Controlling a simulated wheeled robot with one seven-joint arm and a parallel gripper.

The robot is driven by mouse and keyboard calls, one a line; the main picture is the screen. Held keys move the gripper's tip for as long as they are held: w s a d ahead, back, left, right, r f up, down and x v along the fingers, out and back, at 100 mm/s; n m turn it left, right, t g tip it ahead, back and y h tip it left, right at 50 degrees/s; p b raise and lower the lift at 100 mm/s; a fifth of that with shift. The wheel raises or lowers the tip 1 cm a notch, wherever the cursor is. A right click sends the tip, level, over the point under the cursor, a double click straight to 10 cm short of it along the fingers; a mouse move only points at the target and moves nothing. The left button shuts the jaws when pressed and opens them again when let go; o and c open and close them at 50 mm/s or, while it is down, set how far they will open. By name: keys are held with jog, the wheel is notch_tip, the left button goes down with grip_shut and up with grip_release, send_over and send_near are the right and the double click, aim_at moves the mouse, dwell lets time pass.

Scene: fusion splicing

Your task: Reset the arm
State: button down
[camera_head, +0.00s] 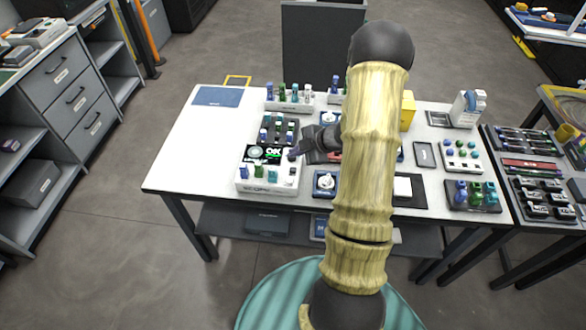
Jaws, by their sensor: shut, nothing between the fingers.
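My arm rises from the bottom of the view and reaches over the white table (190,150). My gripper (293,155) is at the arm's far end, pointing left. It is shut and empty, with its fingertips at the right side of the white splicer-like device (262,188). That device has a small screen (265,153) with green "OK" lettering and several coloured pegs at its front. I cannot tell whether the fingertips touch the device. My arm hides part of the table's middle.
A blue mat (218,96) lies at the table's back left. Racks with coloured pegs stand at the back and at the right, one of them a dark rack (472,208). A tool tray (525,150) is on the right. Grey drawers (72,95) stand at left. The table's left front is clear.

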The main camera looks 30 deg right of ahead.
dwell(0.3)
jog(key=a+r+m+h, duration=0.5)
jog(key=r+m+h, duration=0.1)
jog(key=r+m, duration=0.25)
jog(key=s+a+r+m+g, duration=0.2)
jog(key=s+a+r+m, duration=0.1)
jog(key=s, duration=0.6)
jog(key=s+a+r+m+g, duration=0.2)
jog(key=s+a+m, duration=0.3)
jog(key=s+a, duration=0.3)
jog(key=shift+s+r+g, duration=0.3)
jog(key=shift+s+r, duration=0.15)
jog(key=shift+r, duration=0.05)
jog(key=shift+a, duration=0.1)
jog(key=shift+w, duration=0.2)
